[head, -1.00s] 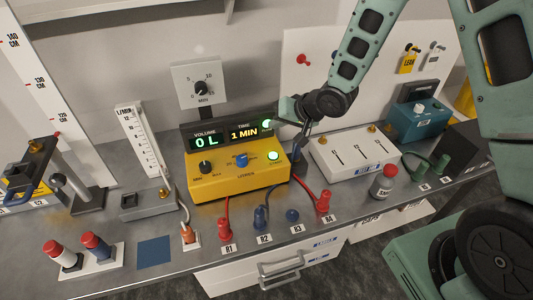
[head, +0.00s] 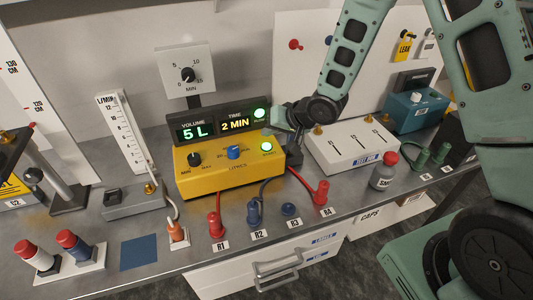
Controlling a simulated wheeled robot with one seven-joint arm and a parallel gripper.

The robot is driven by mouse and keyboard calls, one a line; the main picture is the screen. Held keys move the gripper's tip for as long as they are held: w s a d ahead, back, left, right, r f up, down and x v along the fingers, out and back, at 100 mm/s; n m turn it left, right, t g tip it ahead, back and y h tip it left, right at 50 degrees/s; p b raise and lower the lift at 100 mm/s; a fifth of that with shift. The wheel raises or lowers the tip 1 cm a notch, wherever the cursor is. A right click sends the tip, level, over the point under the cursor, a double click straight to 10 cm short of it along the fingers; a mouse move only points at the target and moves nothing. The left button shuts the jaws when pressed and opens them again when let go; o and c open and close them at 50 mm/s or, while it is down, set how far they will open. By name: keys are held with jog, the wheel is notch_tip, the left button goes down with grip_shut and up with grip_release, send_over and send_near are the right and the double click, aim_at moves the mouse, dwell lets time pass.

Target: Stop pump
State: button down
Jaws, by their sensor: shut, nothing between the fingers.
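The yellow pump unit (head: 215,183) stands on the bench, a black display panel (head: 193,133) at its back. The display reads 5 L and 2 MIN. A lit green button (head: 266,147) is at the right of the yellow face, and another green light (head: 259,113) is on the panel's right end. Their small labels are hard to read. A black knob (head: 194,159) and a blue knob (head: 233,152) are also on the face. My gripper (head: 291,148) is shut and empty, pointing down just right of the unit. Its fingertips are partly hard to make out.
Red and blue leads run from the unit to plugs R1 (head: 216,226), R2 (head: 254,214) and R4 (head: 320,192). A flowmeter (head: 127,130) stands left. A timer dial (head: 187,72) is behind.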

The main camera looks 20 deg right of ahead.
aim_at(270, 147)
jog(key=shift+f+b, duration=0.4)
jog(key=shift+f, duration=0.55)
dwell(1.3)
jog(key=shift+f, duration=0.4)
jog(key=shift+f+b, duration=0.4)
jog(key=shift+b, duration=0.1)
dwell(0.4)
jog(key=shift+r, duration=0.1)
jog(key=shift+r+p, duration=0.75)
jog(key=shift+p, duration=0.1)
notch_tip(270, 147, up, 5)
jog(key=p, duration=0.4)
dwell(0.8)
